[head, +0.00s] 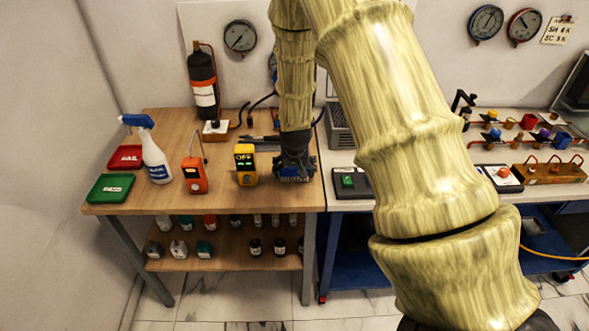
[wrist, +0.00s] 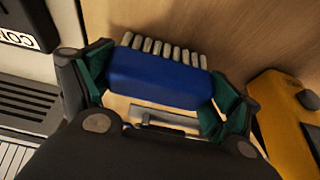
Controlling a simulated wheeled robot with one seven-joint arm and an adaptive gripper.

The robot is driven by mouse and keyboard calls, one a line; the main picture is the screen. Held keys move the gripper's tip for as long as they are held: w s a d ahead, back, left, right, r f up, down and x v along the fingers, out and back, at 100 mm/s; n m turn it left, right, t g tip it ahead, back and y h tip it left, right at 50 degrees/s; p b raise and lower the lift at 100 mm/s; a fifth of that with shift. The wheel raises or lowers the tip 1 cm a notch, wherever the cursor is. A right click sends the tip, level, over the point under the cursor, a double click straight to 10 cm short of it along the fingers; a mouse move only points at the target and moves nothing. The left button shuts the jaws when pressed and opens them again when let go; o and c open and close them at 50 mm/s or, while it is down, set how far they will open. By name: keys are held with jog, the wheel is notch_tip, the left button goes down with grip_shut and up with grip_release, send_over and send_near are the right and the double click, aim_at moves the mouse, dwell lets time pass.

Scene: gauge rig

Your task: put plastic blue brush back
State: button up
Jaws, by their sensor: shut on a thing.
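A blue plastic brush (wrist: 158,80) with a row of pale bristles is between the two fingers of my gripper (wrist: 160,92) in the wrist view. The dark fingers with green pads close on its two ends. In the head view my gripper (head: 294,168) is low over the right end of the wooden table (head: 215,188), and some blue of the brush (head: 293,179) shows under it. I cannot tell whether the brush touches the tabletop.
A yellow device (head: 246,166) stands just left of my gripper. An orange device (head: 194,175), a spray bottle (head: 155,160), and red (head: 126,157) and green (head: 110,188) trays are further left. A black-and-green switch box (head: 349,182) sits on the bench to the right.

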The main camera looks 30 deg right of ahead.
jog(key=shift+f, duration=0.15)
jog(key=o, duration=0.9)
jog(key=shift+r, duration=0.25)
jog(key=shift+b+v, duration=1.05)
jog(key=shift+v, duration=4.85)
